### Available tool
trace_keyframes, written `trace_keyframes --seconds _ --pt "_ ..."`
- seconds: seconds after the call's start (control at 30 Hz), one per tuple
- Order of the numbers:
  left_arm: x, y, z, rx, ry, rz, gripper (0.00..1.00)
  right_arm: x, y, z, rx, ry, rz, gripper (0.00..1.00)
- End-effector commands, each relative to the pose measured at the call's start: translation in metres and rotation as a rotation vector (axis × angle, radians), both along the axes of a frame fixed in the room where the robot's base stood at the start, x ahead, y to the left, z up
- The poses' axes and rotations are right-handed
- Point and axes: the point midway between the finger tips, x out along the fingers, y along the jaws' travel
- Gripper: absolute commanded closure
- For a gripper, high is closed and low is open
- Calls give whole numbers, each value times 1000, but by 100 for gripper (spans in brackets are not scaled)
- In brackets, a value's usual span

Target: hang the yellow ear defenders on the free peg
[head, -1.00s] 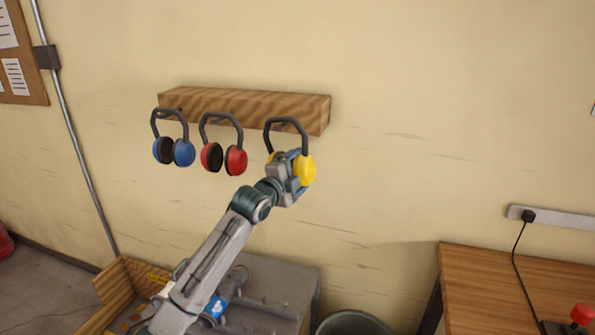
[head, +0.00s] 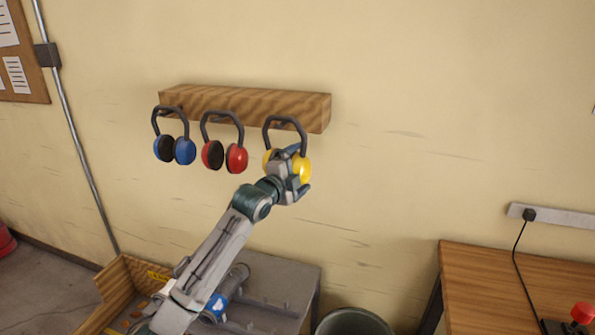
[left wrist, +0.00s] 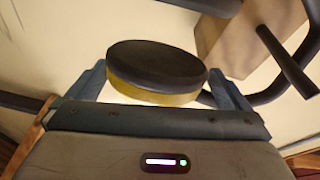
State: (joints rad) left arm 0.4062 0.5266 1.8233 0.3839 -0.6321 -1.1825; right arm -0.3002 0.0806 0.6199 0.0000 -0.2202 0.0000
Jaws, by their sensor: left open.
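The yellow ear defenders (head: 303,166) are at the right end of the wooden rail (head: 245,106), with their dark headband up at the rail's front, where a peg shows small and dark. They look hung there; the exact contact is too small to tell. My left gripper (head: 299,170) is at their cups, fingers spread. In the left wrist view, one cup with a black pad and yellow shell (left wrist: 158,68) lies between the open fingers (left wrist: 160,86), with slight gaps at the sides. My right gripper is not in view.
Blue ear defenders (head: 184,151) and red ear defenders (head: 236,158) hang to the left on the same rail. Below are a grey bench (head: 285,275), a wooden crate (head: 118,283) and a round bin (head: 353,320). A wooden table (head: 480,270) stands at right. The wall right of the rail is clear.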

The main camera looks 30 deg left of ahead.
Motion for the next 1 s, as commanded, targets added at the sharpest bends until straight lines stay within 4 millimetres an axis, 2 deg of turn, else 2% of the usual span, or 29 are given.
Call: trace_keyframes --seconds 0.17,0.4,0.6,0.8,1.0 --pt "-13 1 -2 5 -1 0 0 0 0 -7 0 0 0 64" --pt "-59 1 -4 11 -1 -2 0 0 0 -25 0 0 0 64" --pt "-88 3 -3 9 0 0 0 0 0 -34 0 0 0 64" --pt "-103 3 -1 5 -1 1 0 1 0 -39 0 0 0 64" --pt "-108 3 0 1 -1 -1 0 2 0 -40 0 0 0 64"
